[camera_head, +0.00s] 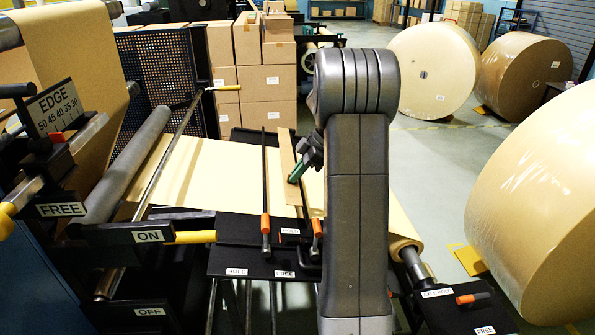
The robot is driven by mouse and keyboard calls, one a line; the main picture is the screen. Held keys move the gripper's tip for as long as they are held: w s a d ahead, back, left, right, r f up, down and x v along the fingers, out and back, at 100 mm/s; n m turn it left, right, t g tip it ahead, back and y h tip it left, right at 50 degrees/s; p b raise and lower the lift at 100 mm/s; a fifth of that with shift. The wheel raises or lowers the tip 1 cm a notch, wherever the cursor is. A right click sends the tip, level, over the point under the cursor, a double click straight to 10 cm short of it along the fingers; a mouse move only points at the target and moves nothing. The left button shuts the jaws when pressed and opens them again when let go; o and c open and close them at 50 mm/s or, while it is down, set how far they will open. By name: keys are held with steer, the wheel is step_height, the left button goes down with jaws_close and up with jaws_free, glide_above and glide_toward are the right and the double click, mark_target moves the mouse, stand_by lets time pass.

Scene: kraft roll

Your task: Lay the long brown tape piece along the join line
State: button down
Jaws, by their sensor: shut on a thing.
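The long brown tape piece (287,165) is a narrow tan strip. It runs lengthwise over the pale kraft web (215,165) on the splice table, between two dark bars. My gripper (297,174), dark with a green part at its tip, reaches in from the right and is shut on the tape piece near its middle. The exact contact is small and partly hidden by the green part. I cannot tell whether the strip touches the web. The join line cannot be made out. My arm hides part of the table to the right.
A dark bar with an orange end (265,222) lies left of the tape; another orange end (316,228) shows beside my arm. The ON lever (147,236) and grey roller (128,165) stand left. Stacked cartons (265,70) are behind, large paper rolls (545,190) right.

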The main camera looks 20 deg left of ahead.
steer(key=shift+s+a+f+b, duration=0.15)
steer(key=shift+f+b, duration=0.25)
steer(key=shift+f, duration=0.65)
steer(key=shift+s+a+f+b, duration=0.1)
steer(key=shift+a+f+b, duration=0.25)
steer(key=shift+f, duration=0.7)
steer(key=f+b, duration=0.3)
steer(key=shift+a+f, duration=0.1)
steer(key=shift+a, duration=0.1)
steer(key=shift+s+f+b, duration=0.1)
steer(key=shift+f+b, duration=0.15)
steer(key=shift+b, duration=0.45)
steer(key=c, duration=1.5)
jaws_free()
steer(key=shift+r, duration=0.1)
steer(key=b+v, duration=0.1)
steer(key=v, duration=1.2)
steer(key=shift+r, duration=0.3)
steer(key=shift+f, duration=0.1)
